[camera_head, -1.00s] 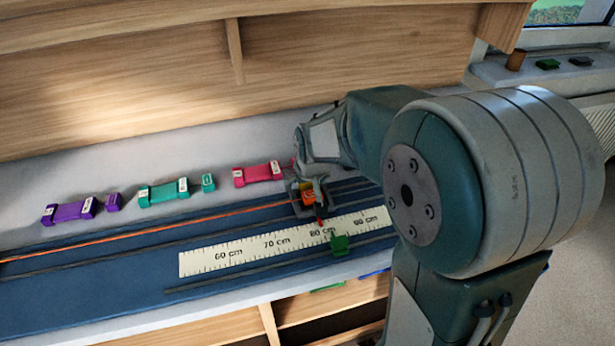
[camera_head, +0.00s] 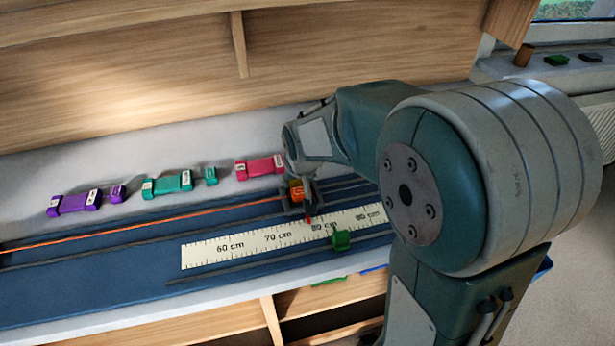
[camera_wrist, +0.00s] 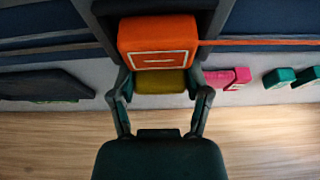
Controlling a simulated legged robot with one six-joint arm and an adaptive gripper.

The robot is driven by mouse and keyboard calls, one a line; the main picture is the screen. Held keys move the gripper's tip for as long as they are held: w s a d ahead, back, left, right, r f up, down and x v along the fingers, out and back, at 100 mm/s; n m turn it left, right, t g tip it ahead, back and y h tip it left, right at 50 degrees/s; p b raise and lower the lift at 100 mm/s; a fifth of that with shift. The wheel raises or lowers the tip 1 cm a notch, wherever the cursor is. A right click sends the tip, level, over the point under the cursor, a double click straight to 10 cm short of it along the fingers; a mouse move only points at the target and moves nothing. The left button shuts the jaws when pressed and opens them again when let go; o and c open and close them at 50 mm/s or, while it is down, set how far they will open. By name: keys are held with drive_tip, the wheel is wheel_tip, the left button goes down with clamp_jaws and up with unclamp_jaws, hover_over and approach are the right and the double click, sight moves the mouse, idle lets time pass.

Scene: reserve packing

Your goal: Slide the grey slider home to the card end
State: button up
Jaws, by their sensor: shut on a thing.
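The grey slider (camera_head: 291,209) sits on the blue track, largely hidden by my gripper. An orange block with a white outline (camera_wrist: 158,42) is at the slider, between my fingers; it also shows in the head view (camera_head: 296,193). An olive-yellow part (camera_wrist: 160,81) lies beside it. My gripper (camera_wrist: 160,72) is shut on the slider, with a finger on each side. Which end is the card end I cannot tell.
An orange cord (camera_head: 150,229) runs left from the slider along the track (camera_head: 90,290). A green piece (camera_head: 341,240) sits near the scale's front edge. Purple (camera_head: 75,203), teal (camera_head: 168,184) and pink (camera_head: 259,167) pieces lie behind the track. A wooden panel (camera_head: 120,90) rises behind.

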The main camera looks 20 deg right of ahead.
sight(204, 206)
drive_tip(key=shift+s+a+f, duration=0.1)
drive_tip(key=shift+a, duration=4.7)
drive_tip(key=shift+s+a+f, duration=0.1)
drive_tip(key=shift+a, duration=4.65)
drive_tip(key=shift+a, duration=1.4)
drive_tip(key=o, duration=1.4)
drive_tip(key=shift+w, duration=0.1)
drive_tip(key=shift+r, duration=0.15)
drive_tip(key=shift+r, duration=0.25)
drive_tip(key=v, duration=1.1)
drive_tip(key=shift+r, duration=0.15)
